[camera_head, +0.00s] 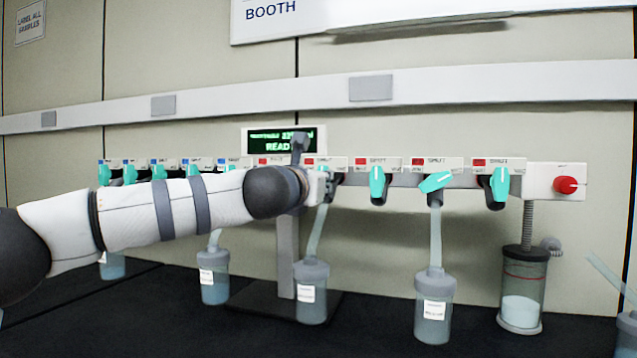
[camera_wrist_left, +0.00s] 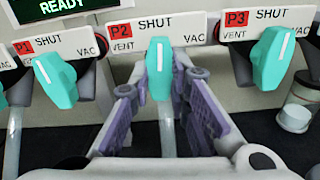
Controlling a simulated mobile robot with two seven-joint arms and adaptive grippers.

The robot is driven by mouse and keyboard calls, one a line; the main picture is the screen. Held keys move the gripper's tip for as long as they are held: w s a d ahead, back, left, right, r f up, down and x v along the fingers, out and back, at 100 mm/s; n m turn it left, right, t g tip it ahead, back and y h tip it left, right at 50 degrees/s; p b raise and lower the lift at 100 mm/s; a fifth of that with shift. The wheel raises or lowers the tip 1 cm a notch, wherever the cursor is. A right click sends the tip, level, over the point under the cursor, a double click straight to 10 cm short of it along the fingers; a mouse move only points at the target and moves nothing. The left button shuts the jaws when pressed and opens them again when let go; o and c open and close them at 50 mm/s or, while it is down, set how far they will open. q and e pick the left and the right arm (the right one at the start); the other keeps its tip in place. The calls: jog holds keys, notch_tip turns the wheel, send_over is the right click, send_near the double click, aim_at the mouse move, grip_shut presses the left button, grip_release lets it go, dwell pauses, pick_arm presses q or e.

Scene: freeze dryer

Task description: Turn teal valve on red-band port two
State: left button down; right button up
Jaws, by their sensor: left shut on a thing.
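The teal valve (camera_wrist_left: 158,70) on red-band port two is under the P2 label (camera_wrist_left: 121,29), its white line upright toward SHUT, between VENT and VAC. My left gripper (camera_wrist_left: 160,84) is at this valve, with one purple-padded finger on each side, shut on it. In the head view the left gripper (camera_head: 324,187) reaches the manifold from the left and mostly covers the valve. A tube runs down from this port to a lidded flask (camera_head: 311,293). My right gripper is in neither view.
Neighbouring teal valves P1 (camera_wrist_left: 54,80) and P3 (camera_wrist_left: 272,58) flank the fingers closely. Another red-band valve (camera_head: 436,182) is turned sideways above a flask (camera_head: 434,307). A red knob (camera_head: 566,185) is at the right end. A display (camera_head: 284,141) stands behind.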

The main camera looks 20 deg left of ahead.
pick_arm(q)
jog(key=n, duration=0.3)
jog(key=shift+w+f+n, duration=0.1)
jog(key=shift+f+n, duration=0.05)
jog(key=shift+n, duration=0.25)
jog(key=n+b, duration=0.1)
jog(key=n, duration=0.2)
jog(key=shift+n, duration=0.3)
jog(key=n+b, duration=0.1)
jog(key=n, duration=0.2)
jog(key=shift+d+n, duration=0.15)
jog(key=shift+n, duration=0.25)
jog(key=shift+n+b, duration=0.55)
jog(key=shift+n, duration=0.35)
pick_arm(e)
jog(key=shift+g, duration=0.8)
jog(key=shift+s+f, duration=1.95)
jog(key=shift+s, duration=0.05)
pick_arm(q)
jog(key=shift+r, duration=0.2)
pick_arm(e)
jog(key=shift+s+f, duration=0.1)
pick_arm(q)
jog(key=c, duration=1.5)
grip_release()
